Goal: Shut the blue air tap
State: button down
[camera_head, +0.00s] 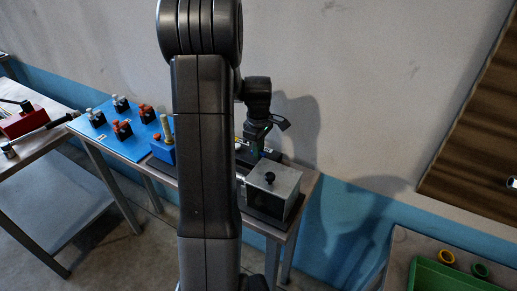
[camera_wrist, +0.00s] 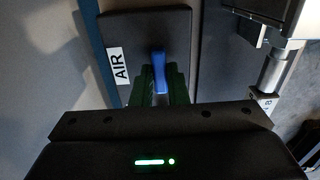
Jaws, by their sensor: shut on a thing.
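The blue air tap (camera_wrist: 158,72) shows in the wrist view as a short blue lever in front of a dark square plate (camera_wrist: 150,30). A white label (camera_wrist: 118,66) reading AIR is on the plate, to the left of the lever. My gripper (camera_wrist: 160,88) is shut on the blue lever, with its dark green fingers on either side of it. In the head view my gripper (camera_head: 257,146) is low over the bench behind the grey box. My arm hides part of the bench, and I cannot make out the tap clearly there.
A grey box (camera_head: 285,183) with a black knob stands close in front of my gripper. Left are a blue board (camera_head: 125,145) with several small knobbed blocks and a blue block (camera_head: 160,153) with a tan handle. A green tray (camera_head: 455,280) is at the lower right.

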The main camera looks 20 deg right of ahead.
jog(key=c, duration=1.4)
grip_release()
jog(key=shift+c, duration=0.2)
jog(key=shift+r, duration=0.1)
notch_tip(320, 180, up, 14)
notch_tip(320, 180, down, 14)
jog(key=shift+f, duration=0.1)
